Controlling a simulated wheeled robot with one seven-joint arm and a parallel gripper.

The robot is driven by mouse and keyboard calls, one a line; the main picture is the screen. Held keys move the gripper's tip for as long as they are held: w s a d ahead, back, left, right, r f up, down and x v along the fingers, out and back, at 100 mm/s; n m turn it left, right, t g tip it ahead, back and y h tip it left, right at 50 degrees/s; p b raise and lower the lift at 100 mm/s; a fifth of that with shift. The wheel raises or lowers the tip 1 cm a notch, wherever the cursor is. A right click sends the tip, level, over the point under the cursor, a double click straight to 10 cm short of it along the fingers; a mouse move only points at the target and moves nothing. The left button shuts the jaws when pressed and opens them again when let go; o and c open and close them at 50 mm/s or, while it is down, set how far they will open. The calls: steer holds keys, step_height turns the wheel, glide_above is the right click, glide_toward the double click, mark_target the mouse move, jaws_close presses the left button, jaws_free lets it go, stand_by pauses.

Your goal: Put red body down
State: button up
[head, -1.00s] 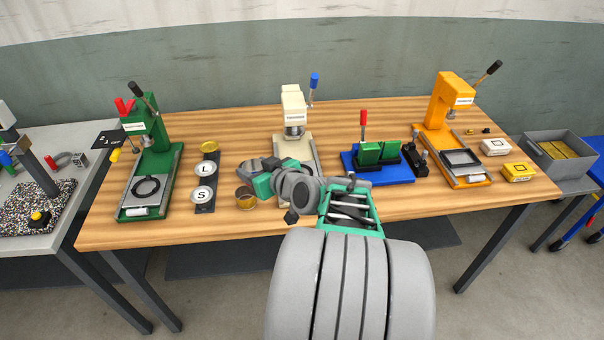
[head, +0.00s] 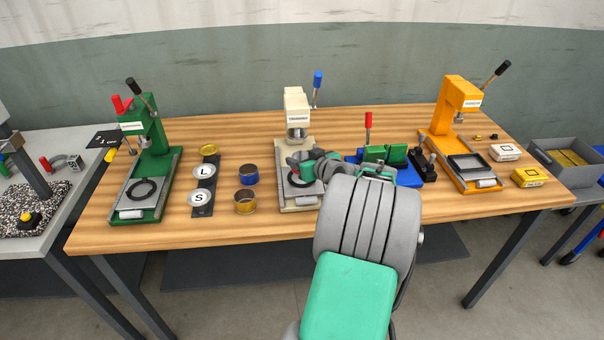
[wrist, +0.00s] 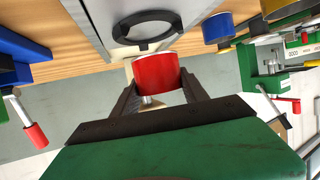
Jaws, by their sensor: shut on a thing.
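The red body (wrist: 156,74) is a short red cylinder held between the two dark fingers of my gripper (wrist: 160,88) in the wrist view. My gripper is shut on it. The cream press (head: 297,120) stands at the middle of the table, and its bed carries a black ring (wrist: 145,32). In the wrist view the red body is close to this ring, but I cannot tell the gap. In the head view my gripper (head: 300,166) is over the press bed, and I cannot make out the red body there.
A blue body (head: 248,175) and a brass-coloured body (head: 245,202) stand left of the cream press. The strip with lids marked L and S (head: 202,198) and the green press (head: 147,170) are further left. A blue fixture (head: 405,176) is close on the right, before the orange press (head: 460,125).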

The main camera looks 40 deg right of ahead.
step_height(320, 180, down, 3)
steer(key=shift+w+d+f, duration=0.1)
steer(key=shift+f, duration=0.05)
steer(key=shift+f+b, duration=0.25)
steer(key=shift+b, duration=0.3)
steer(key=o, duration=1.3)
steer(key=shift+r, duration=0.1)
